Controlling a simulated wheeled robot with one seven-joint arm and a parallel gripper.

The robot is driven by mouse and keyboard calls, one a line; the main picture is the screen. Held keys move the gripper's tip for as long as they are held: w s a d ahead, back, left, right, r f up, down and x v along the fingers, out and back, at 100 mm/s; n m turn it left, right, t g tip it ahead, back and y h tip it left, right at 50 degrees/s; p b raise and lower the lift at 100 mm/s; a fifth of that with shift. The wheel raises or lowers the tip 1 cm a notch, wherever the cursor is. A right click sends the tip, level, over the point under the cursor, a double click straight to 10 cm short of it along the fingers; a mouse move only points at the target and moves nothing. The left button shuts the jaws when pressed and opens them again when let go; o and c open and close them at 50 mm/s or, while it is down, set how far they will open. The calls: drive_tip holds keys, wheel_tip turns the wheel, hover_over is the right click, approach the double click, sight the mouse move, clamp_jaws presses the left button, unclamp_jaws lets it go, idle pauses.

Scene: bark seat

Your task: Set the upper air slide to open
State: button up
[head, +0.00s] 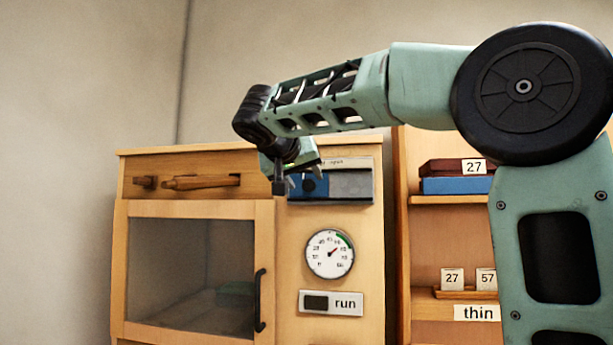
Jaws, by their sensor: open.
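A slide unit with a grey plate (350,185) and a blue part (320,186) with a dark round knob is set in the upper right of a wooden cabinet (285,240). I take it to be the upper air slide. A small label above it is partly hidden and too small to read. My gripper (296,181) is open and points down in front of the unit's left end, hiding part of the blue. I cannot tell whether it touches the knob.
A glazed door (190,265) with a black handle (261,300) is at left, under a wooden bar (202,182). Shelves with a blue box (456,186) stand at right, partly behind my arm.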

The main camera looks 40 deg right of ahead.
sight(307, 185)
drive_tip(key=shift+p+x, duration=0.3)
drive_tip(key=shift+x, duration=1.2)
